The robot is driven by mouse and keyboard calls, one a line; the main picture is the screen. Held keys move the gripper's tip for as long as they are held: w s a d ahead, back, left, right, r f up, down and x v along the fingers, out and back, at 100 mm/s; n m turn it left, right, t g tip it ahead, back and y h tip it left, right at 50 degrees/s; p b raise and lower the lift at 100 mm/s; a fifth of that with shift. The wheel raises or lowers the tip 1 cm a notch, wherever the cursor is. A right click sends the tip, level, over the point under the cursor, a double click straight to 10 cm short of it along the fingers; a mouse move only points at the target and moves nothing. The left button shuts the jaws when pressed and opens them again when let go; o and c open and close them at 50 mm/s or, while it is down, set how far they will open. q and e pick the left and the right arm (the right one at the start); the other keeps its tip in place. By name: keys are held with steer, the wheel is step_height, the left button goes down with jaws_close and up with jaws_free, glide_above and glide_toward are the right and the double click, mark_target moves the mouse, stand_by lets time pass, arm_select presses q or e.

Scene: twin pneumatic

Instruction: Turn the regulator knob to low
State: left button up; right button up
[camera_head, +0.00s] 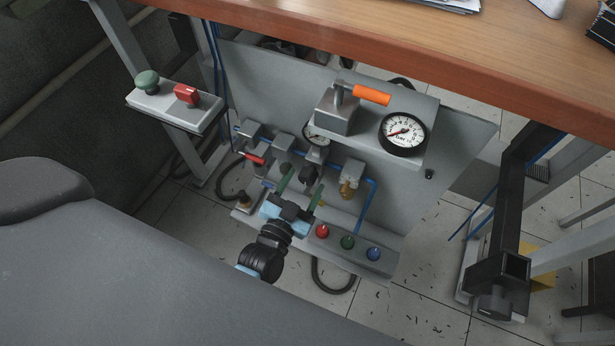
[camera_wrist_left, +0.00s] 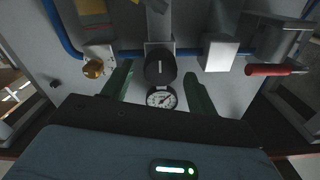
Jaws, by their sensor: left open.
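The regulator knob (camera_wrist_left: 160,68) is black and round with a white line, which runs up and down in the left wrist view. In the head view the knob (camera_head: 309,173) shows small on the grey panel, below a small gauge. My left gripper (camera_head: 301,189) is open, with its green fingers pointing at the panel. In the left wrist view the fingers of the left gripper (camera_wrist_left: 158,88) stand on either side of the knob, with a gap on each side. The small gauge (camera_wrist_left: 161,98) also shows between them. My right gripper is not in view.
A large gauge (camera_head: 403,134) and an orange-handled lever (camera_head: 371,94) sit higher on the panel. A red lever (camera_wrist_left: 268,70) and a brass fitting (camera_wrist_left: 93,68) flank the knob. Red (camera_head: 322,231), green (camera_head: 347,242) and blue (camera_head: 373,254) buttons lie below. A wooden tabletop (camera_head: 420,45) overhangs.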

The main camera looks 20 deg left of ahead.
arm_select(q)
steer(key=shift+w, duration=1.25)
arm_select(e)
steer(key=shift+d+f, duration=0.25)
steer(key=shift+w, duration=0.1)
arm_select(q)
steer(key=c, duration=1)
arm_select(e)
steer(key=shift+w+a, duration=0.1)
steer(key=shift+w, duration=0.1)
